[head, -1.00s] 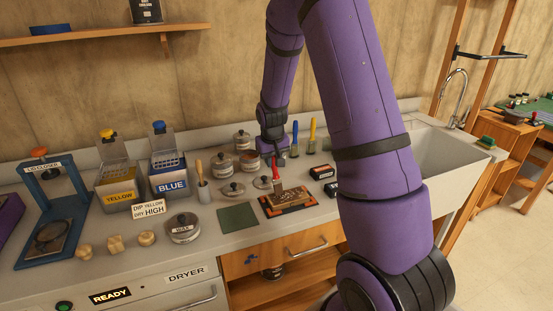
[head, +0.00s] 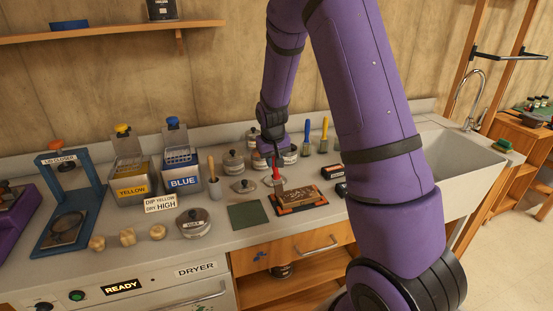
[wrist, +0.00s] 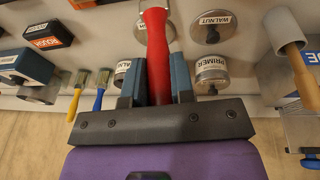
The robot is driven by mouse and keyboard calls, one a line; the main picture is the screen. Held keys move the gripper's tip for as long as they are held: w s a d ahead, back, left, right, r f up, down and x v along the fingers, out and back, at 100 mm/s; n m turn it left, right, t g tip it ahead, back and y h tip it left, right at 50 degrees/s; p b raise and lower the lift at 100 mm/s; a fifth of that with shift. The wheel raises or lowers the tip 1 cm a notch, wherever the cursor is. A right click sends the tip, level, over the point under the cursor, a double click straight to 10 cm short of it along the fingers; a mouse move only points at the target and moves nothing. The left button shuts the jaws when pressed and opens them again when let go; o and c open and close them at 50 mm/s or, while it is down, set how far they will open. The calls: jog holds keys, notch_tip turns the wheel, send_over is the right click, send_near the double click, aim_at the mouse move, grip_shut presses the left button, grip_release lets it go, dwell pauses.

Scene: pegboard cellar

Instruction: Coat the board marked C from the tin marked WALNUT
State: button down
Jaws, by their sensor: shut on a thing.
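My gripper (head: 272,155) is shut on a red-handled brush (head: 275,170), held bristles down by the left end of a brown board (head: 304,196). I cannot tell whether the bristles touch the board. The board lies in an orange-edged holder (head: 326,203) and has pale markings; no letter C is legible. In the wrist view, the red handle (wrist: 157,55) stands between my jaws. A round grey lid marked WALNUT (wrist: 213,27) lies beside the handle there; it appears to be the lid (head: 244,186) left of the brush. The open WALNUT tin cannot be made out.
A PRIMER tin (wrist: 212,72) and another tin (head: 290,156) stand behind. Upright blue-handled (head: 307,135) and yellow-handled (head: 324,135) brushes stand at the back. A green mat (head: 244,215), WAX tin (head: 194,224) and YELLOW (head: 132,190) and BLUE (head: 183,182) tanks lie left; the sink is right.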

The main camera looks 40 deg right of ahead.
jog(key=s+d, duration=0.3)
jog(key=d, duration=0.9)
jog(key=shift+s+d, duration=0.35)
jog(key=shift+d, duration=0.05)
dwell(1.8)
jog(key=shift+r, duration=0.35)
notch_tip(320, 180, up, 7)
dwell(0.9)
jog(key=shift+f, duration=0.1)
dwell(1.1)
